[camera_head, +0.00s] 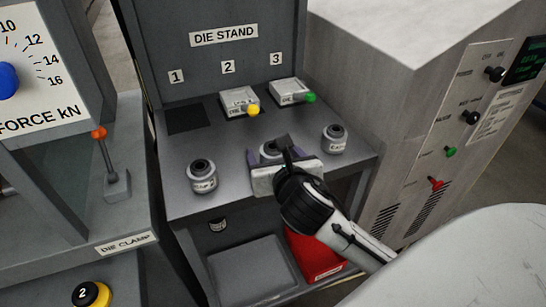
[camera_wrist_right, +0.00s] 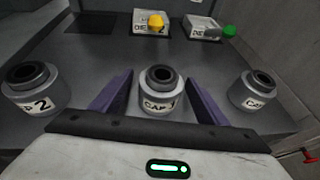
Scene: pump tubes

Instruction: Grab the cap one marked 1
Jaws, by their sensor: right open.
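Three round grey caps with dark ring tops and white labels stand upright on the die stand shelf. The middle cap (camera_head: 269,149) is partly hidden by my right gripper in the head view; in the right wrist view this cap (camera_wrist_right: 159,92) has a label reading "CAP", its number hard to read. My right gripper (camera_wrist_right: 160,96) is open, its two purple fingers on either side of the middle cap with gaps showing. The left cap (camera_wrist_right: 38,90) shows a "2" in the wrist view. The right cap (camera_head: 335,139) has an unreadable number. My left gripper is not in view.
Behind the caps are a die with a yellow knob (camera_head: 239,103) and a die with a green knob (camera_head: 290,92), under numbers 2 and 3. The dark slot (camera_head: 187,118) under number 1 is empty. A red bin (camera_head: 314,254) sits below the shelf.

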